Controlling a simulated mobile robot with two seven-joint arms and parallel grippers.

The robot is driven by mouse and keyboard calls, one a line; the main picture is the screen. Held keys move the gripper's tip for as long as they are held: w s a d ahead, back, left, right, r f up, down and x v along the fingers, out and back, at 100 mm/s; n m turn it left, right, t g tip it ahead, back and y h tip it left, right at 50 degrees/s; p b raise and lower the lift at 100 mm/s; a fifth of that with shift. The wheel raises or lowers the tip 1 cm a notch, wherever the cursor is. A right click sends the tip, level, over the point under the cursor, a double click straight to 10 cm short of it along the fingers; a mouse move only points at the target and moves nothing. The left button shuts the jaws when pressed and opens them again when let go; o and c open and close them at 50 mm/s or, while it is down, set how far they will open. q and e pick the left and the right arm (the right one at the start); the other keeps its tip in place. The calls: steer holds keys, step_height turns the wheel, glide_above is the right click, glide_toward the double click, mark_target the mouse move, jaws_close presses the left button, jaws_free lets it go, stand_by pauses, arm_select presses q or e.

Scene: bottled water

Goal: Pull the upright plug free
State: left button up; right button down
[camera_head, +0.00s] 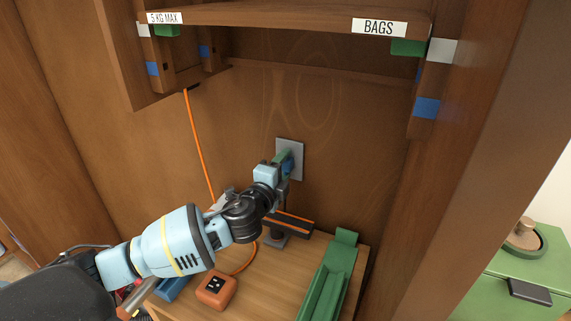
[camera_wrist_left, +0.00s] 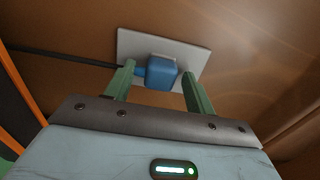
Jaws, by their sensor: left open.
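A blue plug (camera_wrist_left: 162,71) sits against a pale wall plate (camera_wrist_left: 133,42) in the left wrist view, with a dark cable (camera_wrist_left: 60,58) running off to the left. In the head view the plate (camera_head: 299,163) is on the brown back panel and the plug (camera_head: 288,167) is partly hidden by my gripper. My left gripper (camera_wrist_left: 159,72) is open, with one green finger on each side of the plug. A gap shows at the right finger; contact at the left finger is unclear. It also shows in the head view (camera_head: 283,158). My right gripper is out of view.
A wooden shelf (camera_head: 300,15) with labels overhangs the wall plate. Below are an orange socket box (camera_head: 216,290), an orange cord (camera_head: 193,140), a black and orange bar (camera_head: 293,223) and a green tray (camera_head: 328,287). A wooden side panel (camera_head: 455,170) bounds the right.

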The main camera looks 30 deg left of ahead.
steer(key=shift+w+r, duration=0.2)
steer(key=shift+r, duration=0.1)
arm_select(q)
steer(key=shift+c, duration=0.4)
jaws_close()
steer(key=shift+s, duration=0.1)
